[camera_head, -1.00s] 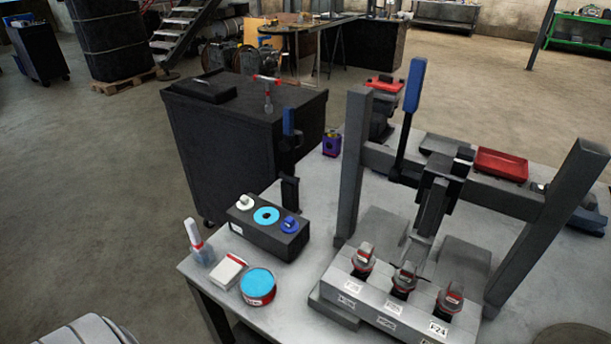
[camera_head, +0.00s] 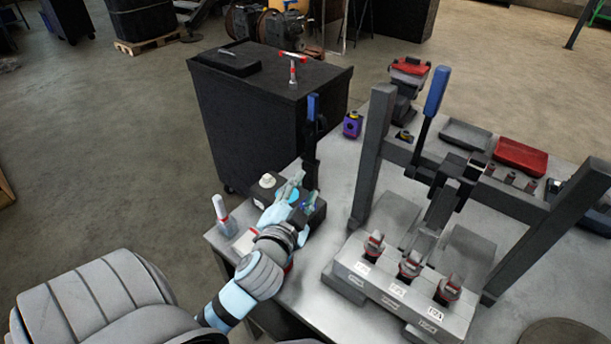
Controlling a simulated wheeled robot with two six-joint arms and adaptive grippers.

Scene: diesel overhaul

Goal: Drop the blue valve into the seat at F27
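The blue valve (camera_head: 303,207) sits at the right end of the black holder block (camera_head: 314,217) on the near left of the bench. My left gripper (camera_head: 301,188) reaches over the block, its fingers apart and close to the blue valve. The gripper partly covers the valve and block, and I cannot tell whether it touches the valve. The grey seat block (camera_head: 384,291) stands to the right at the bench front, with several white labels. Red-and-grey parts stand in its top. The labels are too small to read surely, so I cannot pick out F27. My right gripper is not in view.
A white valve (camera_head: 267,181) and a cyan disc (camera_head: 288,195) are on the same block. A grey press frame with a blue-handled lever (camera_head: 437,92) rises behind the seat block. A bottle (camera_head: 222,212) stands left. Trays and a purple part (camera_head: 352,125) lie farther back.

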